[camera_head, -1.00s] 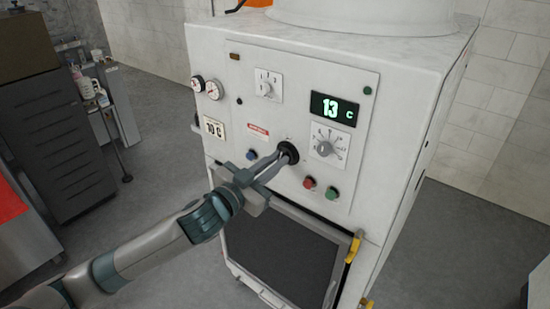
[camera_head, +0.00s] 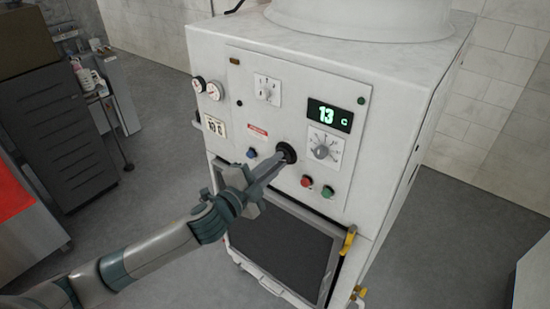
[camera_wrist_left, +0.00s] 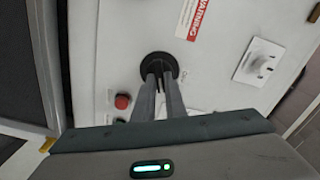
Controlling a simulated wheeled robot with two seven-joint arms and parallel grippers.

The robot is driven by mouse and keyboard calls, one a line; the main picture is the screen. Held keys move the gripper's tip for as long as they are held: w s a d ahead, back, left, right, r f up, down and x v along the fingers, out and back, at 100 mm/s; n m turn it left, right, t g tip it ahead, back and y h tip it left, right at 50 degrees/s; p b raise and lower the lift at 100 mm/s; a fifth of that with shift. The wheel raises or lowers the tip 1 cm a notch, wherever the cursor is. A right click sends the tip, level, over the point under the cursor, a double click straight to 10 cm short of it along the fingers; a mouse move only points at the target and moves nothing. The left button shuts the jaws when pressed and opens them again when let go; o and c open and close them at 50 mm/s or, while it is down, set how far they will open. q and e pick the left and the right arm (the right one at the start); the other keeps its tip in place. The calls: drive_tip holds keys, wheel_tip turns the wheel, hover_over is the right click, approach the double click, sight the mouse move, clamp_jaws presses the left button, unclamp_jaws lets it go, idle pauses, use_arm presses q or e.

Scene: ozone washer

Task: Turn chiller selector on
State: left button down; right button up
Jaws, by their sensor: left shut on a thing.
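The chiller selector is a round black knob (camera_head: 287,151) in the lower middle of the white machine's front panel. My left gripper (camera_head: 282,158) reaches it from the lower left and is shut on it. In the left wrist view the black knob (camera_wrist_left: 159,66) sits at the tips of my two fingers (camera_wrist_left: 160,80), which partly hide it. The knob's pointer and markings are hidden, so I cannot tell which way it is set. My right gripper is not in view.
A yellow latch (camera_head: 349,240) sits below. Grey floor lies to the left.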

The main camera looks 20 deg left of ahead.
use_arm(q)
drive_tip(key=m+p, duration=0.2)
drive_tip(key=m, duration=0.2)
drive_tip(key=shift+f+m, duration=0.1)
drive_tip(key=shift+m, duration=0.2)
idle(0.4)
drive_tip(key=c, duration=1.8)
unclamp_jaws()
drive_tip(key=shift+s, duration=0.15)
